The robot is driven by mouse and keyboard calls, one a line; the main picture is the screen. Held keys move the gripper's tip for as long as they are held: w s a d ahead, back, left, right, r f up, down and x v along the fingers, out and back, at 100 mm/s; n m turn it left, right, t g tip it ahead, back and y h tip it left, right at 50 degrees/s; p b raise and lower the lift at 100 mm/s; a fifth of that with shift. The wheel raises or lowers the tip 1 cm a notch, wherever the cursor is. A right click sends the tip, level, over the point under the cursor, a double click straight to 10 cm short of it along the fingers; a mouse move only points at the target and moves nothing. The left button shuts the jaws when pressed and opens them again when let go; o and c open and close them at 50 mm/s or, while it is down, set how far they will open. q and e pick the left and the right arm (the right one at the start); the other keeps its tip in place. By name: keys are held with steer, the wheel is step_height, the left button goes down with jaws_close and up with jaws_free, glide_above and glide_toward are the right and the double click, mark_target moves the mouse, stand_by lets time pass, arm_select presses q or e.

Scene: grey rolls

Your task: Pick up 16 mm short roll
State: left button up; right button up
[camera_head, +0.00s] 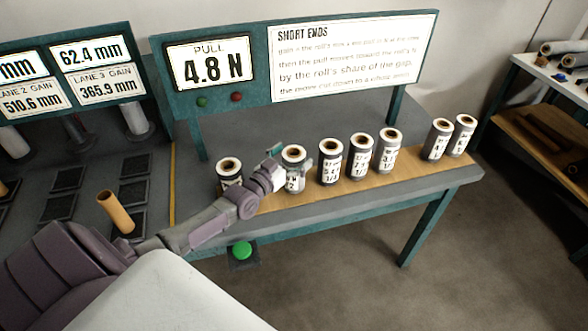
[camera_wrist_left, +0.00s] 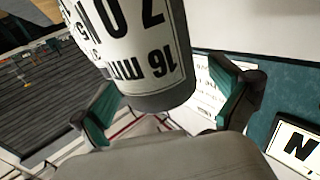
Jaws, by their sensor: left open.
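The 16 mm short roll shows in the left wrist view (camera_wrist_left: 135,50) as a grey roll with a white label printed "16 mm"; the label appears upside down and its top is cut off. In the head view this appears to be the roll (camera_head: 294,184) second from the left in the row, standing upright on the tan strip. My left gripper (camera_head: 289,159) is at this roll, its teal-padded fingers open on either side of it. In the wrist view gaps show beside the roll, so I see no firm grip. My right gripper is not in view.
A dark roll (camera_head: 229,168) stands left, partly behind my left arm. Several labelled rolls, the nearest one (camera_head: 330,162), stand right along the tan strip (camera_head: 400,166). A sign board (camera_head: 345,50) rises behind. A tan tube (camera_head: 115,211) stands left; a green button (camera_head: 242,251) is in front.

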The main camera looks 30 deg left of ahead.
arm_select(q)
steer(key=shift+w, duration=0.4)
steer(key=shift+s, duration=0.1)
steer(key=shift+c, duration=0.5)
steer(key=c, duration=1.6)
steer(key=shift+c, duration=0.9)
steer(key=shift+r, duration=0.15)
